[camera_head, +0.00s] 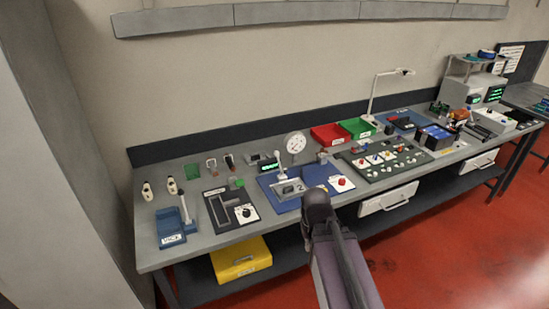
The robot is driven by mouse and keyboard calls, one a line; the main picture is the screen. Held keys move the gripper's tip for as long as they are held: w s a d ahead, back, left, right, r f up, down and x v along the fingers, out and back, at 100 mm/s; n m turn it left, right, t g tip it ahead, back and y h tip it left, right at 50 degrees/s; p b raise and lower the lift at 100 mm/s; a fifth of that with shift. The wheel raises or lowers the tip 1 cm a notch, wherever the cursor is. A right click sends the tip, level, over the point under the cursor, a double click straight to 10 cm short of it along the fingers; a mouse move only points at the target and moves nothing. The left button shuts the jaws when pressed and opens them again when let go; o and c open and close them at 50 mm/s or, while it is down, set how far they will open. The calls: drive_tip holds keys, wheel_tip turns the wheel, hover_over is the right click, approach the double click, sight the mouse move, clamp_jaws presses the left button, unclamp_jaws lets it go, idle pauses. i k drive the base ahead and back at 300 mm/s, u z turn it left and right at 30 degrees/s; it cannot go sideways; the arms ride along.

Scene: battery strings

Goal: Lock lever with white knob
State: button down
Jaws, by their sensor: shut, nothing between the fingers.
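A blue fixture (171,229) with a white label stands at the left front of the bench. An upright grey lever (185,211) rises from its right side; its tip is too small to tell whether the knob is white. Another upright post with a pale top (278,164) stands on the blue plate (266,182) near the middle. I cannot tell for sure which is the lever with the white knob. My gripper (308,235), dark, is shut and empty at the bench's front edge, right of both and apart from them. Its fingertips are hard to make out.
A black tray with a dial card (245,213) lies between the blue fixture and the blue plate. A round gauge (296,142), red bin (329,134) and green bin (358,127) stand behind. A yellow bin (240,259) sits on the lower shelf. The bench's front left is partly clear.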

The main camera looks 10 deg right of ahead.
sight(276, 153)
drive_tip(key=k, duration=0.35)
drive_tip(key=u, duration=0.3)
drive_tip(key=i, duration=1.3)
drive_tip(key=z, duration=0.25)
